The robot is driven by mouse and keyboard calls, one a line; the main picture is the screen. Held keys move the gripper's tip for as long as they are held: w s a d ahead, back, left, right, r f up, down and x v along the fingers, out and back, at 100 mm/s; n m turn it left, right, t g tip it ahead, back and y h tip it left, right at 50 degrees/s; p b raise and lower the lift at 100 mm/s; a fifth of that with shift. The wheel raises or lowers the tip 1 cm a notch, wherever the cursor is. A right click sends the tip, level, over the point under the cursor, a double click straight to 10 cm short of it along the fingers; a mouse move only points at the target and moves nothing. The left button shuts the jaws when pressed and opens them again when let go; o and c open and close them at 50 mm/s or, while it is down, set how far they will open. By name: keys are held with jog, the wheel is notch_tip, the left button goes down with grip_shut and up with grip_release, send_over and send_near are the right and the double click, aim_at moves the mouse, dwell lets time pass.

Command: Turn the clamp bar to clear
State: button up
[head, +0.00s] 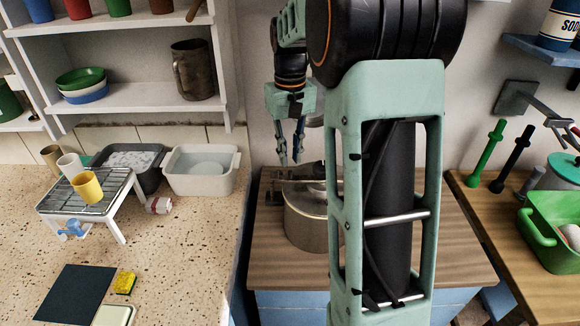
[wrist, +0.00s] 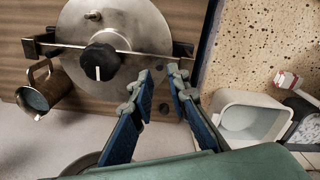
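A round metal pot (head: 308,222) stands on the wooden counter, partly hidden by my arm in the head view. Its lid (wrist: 125,22) fills the upper part of the wrist view. The thin clamp bar (wrist: 140,52) crosses the lid, with a black knob (wrist: 100,62) near its middle and dark blocks at its two ends. The bar also shows in the head view (head: 297,181). My gripper (wrist: 158,74) is open and empty. Its fingers point at the bar's right end in the wrist view; I cannot tell whether they touch it. In the head view my gripper (head: 290,160) hangs above the pot.
A brown mug (wrist: 40,90) lies or stands left of the pot in the wrist view. A white basin (head: 200,180) sits on the speckled counter to the left, beside a dark tub (head: 128,175) and a wire rack (head: 92,192). A green basin (head: 545,240) is right.

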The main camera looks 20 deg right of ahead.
aim_at(290, 171)
jog(key=shift+f, duration=2.15)
jog(key=shift+c, duration=0.4)
grip_shut()
